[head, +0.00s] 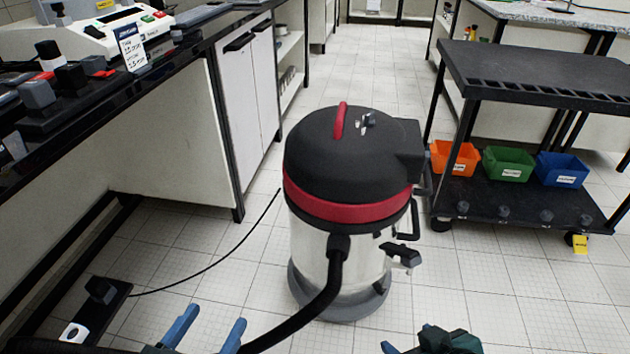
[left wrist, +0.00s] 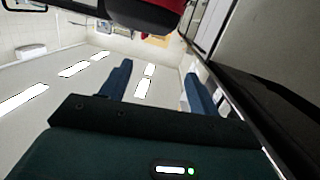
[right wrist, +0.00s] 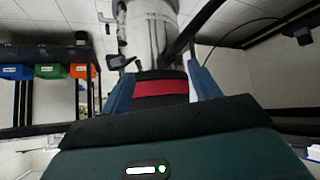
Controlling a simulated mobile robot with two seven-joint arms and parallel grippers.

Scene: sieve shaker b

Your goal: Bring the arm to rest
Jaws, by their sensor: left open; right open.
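My left gripper (head: 205,328) is low in the head view at the bottom left of centre. Its two blue fingers stand apart with nothing between them, and they also show in the left wrist view (left wrist: 152,85). My right gripper (head: 408,347) is at the bottom edge of the head view, right of the vacuum hose, mostly cut off. In the right wrist view (right wrist: 160,92) its blue fingers are apart. The vacuum's red band shows between them there, but I see no contact.
A black, red and steel vacuum cleaner (head: 350,190) stands close in front, its hose reaching toward me between the grippers. A bench (head: 190,60) runs along the left. A black cart (head: 545,75) with orange, green and blue bins stands right. Tiled floor behind is clear.

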